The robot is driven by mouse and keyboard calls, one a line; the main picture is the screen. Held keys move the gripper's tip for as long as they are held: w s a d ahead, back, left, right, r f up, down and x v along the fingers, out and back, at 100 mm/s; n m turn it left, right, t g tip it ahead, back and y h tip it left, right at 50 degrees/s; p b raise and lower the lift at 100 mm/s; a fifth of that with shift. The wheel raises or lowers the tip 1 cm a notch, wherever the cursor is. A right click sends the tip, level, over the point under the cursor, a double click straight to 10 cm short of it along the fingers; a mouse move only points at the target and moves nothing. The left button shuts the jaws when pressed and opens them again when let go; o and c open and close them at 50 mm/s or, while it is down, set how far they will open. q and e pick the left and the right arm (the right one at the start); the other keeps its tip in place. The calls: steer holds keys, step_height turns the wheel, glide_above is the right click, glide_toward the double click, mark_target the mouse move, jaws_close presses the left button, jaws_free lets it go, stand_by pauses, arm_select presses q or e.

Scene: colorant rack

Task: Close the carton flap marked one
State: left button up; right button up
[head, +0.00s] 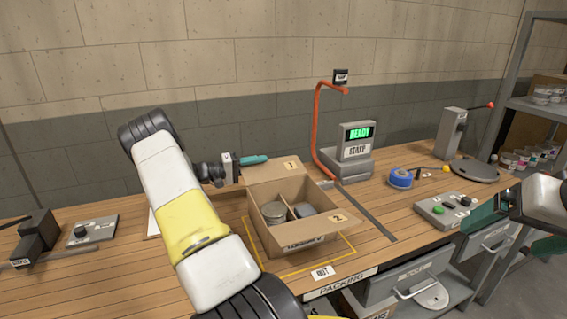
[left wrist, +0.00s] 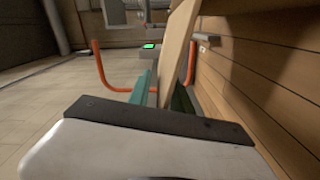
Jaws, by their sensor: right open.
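The open cardboard carton (head: 290,238) stands on the bench. Its back flap, marked 1 (head: 275,168), stands raised and leans back. The flap marked 2 (head: 335,222) is folded outward at the right. My left gripper (head: 254,160) is at the upper left edge of flap 1, with its teal fingers pointing right. In the left wrist view, a tan board (left wrist: 178,55), probably that flap, rises beside or between the fingers; whether they grip it is unclear. My right gripper (head: 515,235) is open and empty at the right edge, away from the carton.
A round tin (head: 274,212) and another item sit inside the carton. An orange bent post (head: 318,125) and a scale reading READY (head: 357,140) stand behind it. Blue tape (head: 401,178) and a button box (head: 446,209) lie to the right. My left arm hides bench left of the carton.

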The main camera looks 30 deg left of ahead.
arm_select(q)
jaws_close()
stand_by(1.4)
